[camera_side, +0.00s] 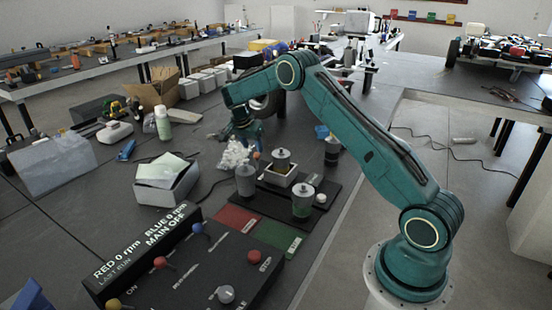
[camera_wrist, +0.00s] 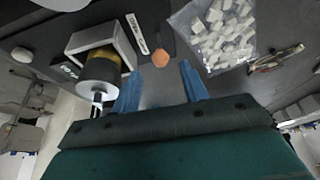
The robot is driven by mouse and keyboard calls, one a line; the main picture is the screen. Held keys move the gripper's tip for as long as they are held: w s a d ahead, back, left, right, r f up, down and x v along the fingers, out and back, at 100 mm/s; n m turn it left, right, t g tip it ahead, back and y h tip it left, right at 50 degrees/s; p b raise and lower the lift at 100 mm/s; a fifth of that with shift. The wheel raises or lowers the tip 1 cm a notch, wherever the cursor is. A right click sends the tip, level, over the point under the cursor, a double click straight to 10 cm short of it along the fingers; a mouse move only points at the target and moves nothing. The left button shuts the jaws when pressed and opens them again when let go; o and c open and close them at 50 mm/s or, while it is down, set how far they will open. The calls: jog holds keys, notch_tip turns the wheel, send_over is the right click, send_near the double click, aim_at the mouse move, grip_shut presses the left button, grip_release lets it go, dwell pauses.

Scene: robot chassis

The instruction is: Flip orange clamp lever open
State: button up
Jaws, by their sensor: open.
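The orange knob of the clamp lever (camera_wrist: 160,58) shows in the wrist view, just beyond and between my two blue fingertips. A small orange spot beside my gripper in the side view (camera_side: 257,155) appears to be the same knob. My gripper (camera_wrist: 160,70) is open, with a wide gap between the fingers and nothing held; in the side view it (camera_side: 250,146) points down above the dark fixture area. I cannot tell whether a finger touches the knob. The lever's pivot and clamp body are not clear in either view.
A grey cylinder on a pale block (camera_wrist: 103,70) stands left of my fingers in the wrist view. A bag of white pieces (camera_wrist: 222,30) lies to the right. In the side view, canisters (camera_side: 302,200) stand nearby, and a control panel (camera_side: 190,265) sits in front.

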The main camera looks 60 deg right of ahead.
aim_at(256, 154)
jog(key=shift+x, duration=3.6)
grip_shut()
